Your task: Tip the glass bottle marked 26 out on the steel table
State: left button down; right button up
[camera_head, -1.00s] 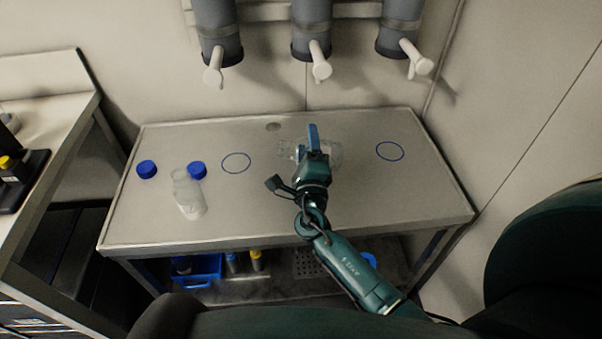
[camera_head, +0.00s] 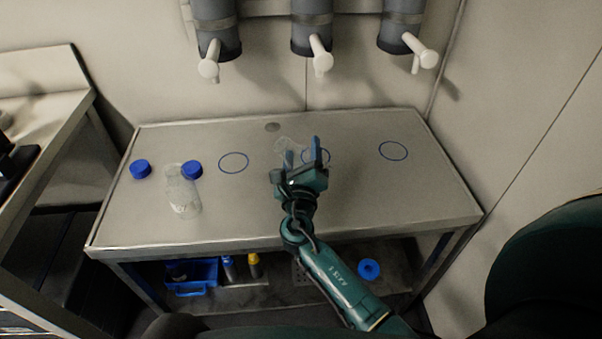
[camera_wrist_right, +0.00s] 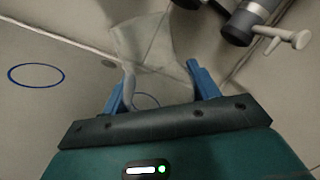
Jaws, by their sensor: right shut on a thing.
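My right gripper (camera_head: 301,156) is shut on a clear glass bottle (camera_head: 291,146) above the middle of the steel table (camera_head: 385,207). In the right wrist view the bottle (camera_wrist_right: 150,50) sits between the two blue fingers and looks empty, with its wide part upward in the picture. Its marking cannot be read, and its exact tilt is hard to tell. A second clear bottle (camera_head: 183,195) stands uncapped at the left of the table, with faint marks too small to read. My left gripper is not in view.
Two blue caps (camera_head: 141,169) (camera_head: 192,169) lie at the table's left. Blue rings mark the top: the left ring (camera_head: 233,162) and right ring (camera_head: 393,151) are empty. Grey dispensers with white taps (camera_head: 320,62) hang behind. A blue crate (camera_head: 193,277) is below.

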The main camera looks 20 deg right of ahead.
jog(key=shift+a+f+m, duration=0.2)
jog(key=shift+f+m, duration=0.2)
jog(key=shift+m, duration=0.2)
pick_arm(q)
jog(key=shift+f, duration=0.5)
pick_arm(e)
jog(key=shift+m, duration=0.3)
